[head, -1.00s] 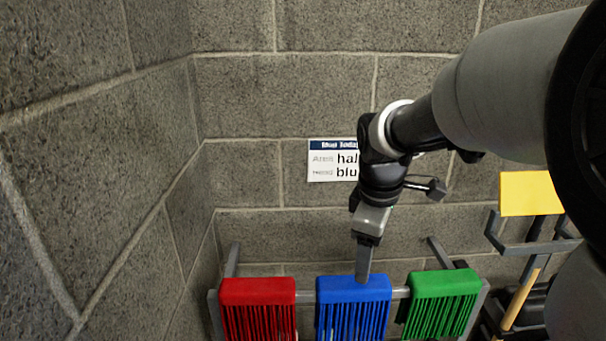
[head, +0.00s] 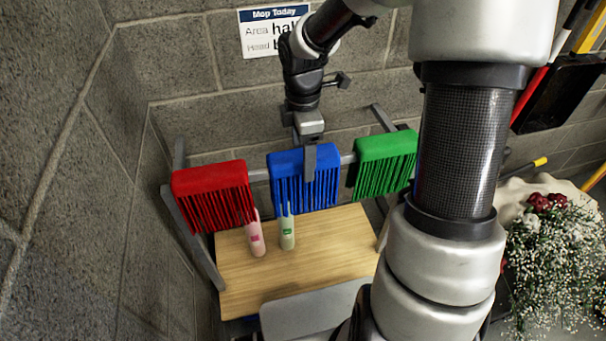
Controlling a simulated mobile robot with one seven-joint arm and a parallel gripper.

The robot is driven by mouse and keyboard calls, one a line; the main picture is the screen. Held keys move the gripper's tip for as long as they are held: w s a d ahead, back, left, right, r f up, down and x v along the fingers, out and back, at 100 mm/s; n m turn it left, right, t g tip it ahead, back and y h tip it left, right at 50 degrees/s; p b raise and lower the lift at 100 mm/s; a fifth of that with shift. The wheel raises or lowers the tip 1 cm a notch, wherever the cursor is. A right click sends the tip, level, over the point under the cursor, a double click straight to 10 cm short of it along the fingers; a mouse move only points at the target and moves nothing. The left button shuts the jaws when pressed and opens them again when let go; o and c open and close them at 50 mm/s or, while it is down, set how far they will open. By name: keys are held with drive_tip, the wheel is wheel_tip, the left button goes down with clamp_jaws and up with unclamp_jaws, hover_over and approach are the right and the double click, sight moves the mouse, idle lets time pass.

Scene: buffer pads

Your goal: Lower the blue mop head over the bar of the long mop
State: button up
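The blue mop head (head: 287,176) hangs on a grey rail between a red mop head (head: 213,192) and a green mop head (head: 386,157). My gripper (head: 305,150) points down at the blue head's top. One finger lies in front of its face, the other is mostly hidden behind it. I cannot tell whether the fingers press on it or only stand around it. The blue head looks level with its neighbours, still on the rail. I cannot make out the long mop or its bar.
A wooden table (head: 330,262) below carries a pink-label bottle (head: 255,236) and a green-label bottle (head: 287,230). A wall sign (head: 262,35) hangs above. At right are flowers (head: 550,245) and a black pan-like object (head: 555,95). My arm covers the middle right.

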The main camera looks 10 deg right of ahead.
wheel_tip(320, 180, down, 7)
drive_tip(key=b, duration=0.1)
drive_tip(key=shift+r, duration=0.2)
drive_tip(key=c, duration=1.3)
wheel_tip(320, 180, up, 14)
drive_tip(key=p, duration=1.3)
drive_tip(key=shift+r, duration=0.2)
wheel_tip(320, 180, up, 2)
drive_tip(key=shift+r+p, duration=0.2)
drive_tip(key=shift+p, duration=0.6)
drive_tip(key=shift+r, duration=1.15)
